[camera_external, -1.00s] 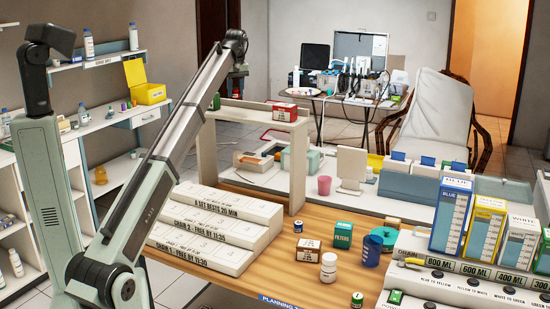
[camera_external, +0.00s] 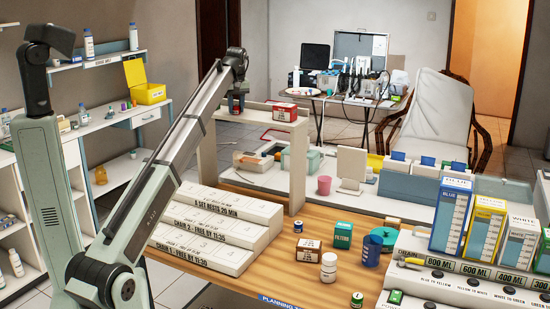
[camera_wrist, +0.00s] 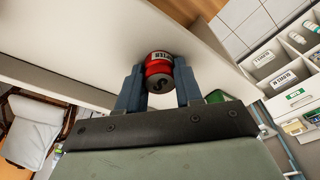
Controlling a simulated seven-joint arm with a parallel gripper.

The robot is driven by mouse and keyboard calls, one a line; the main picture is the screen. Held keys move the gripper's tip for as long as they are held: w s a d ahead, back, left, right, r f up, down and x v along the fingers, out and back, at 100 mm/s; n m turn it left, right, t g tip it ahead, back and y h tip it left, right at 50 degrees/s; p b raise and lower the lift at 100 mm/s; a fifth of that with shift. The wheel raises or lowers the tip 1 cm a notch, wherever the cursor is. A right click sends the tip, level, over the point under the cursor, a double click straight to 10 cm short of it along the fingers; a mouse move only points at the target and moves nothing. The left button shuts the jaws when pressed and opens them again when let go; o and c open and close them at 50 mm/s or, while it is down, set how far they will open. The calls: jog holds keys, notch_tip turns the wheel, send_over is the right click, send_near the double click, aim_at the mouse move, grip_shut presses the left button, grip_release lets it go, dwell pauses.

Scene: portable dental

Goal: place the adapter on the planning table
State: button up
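My gripper (camera_external: 236,104) is at the left end of the raised cream shelf (camera_external: 262,121), pointing down. In the wrist view, its two fingers (camera_wrist: 160,80) stand on either side of a small red cylinder (camera_wrist: 159,66) with a dark end and a pale label. The fingers look very close to its sides; I cannot tell whether they press on it. I cannot read the label well enough to tell whether this is the adapter. The planning table (camera_external: 282,277) is the wooden top in front, with a blue name strip at its front edge.
White stacked blocks (camera_external: 215,236) fill the table's left side. A brown box (camera_external: 306,251), a white bottle (camera_external: 328,267), a green box (camera_external: 343,235) and a blue cup (camera_external: 371,251) stand right of them. A red box (camera_external: 285,112) sits on the shelf. Bare wood lies front centre.

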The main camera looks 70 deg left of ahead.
aim_at(237, 106)
jog(key=o, duration=0.4)
jog(key=shift+r, duration=0.15)
jog(key=shift+d+r, duration=0.2)
jog(key=shift+r, duration=1.05)
jog(key=shift+d+r, duration=0.15)
jog(key=shift+r, duration=1.05)
jog(key=shift+d+r, duration=0.2)
jog(key=shift+r, duration=1.05)
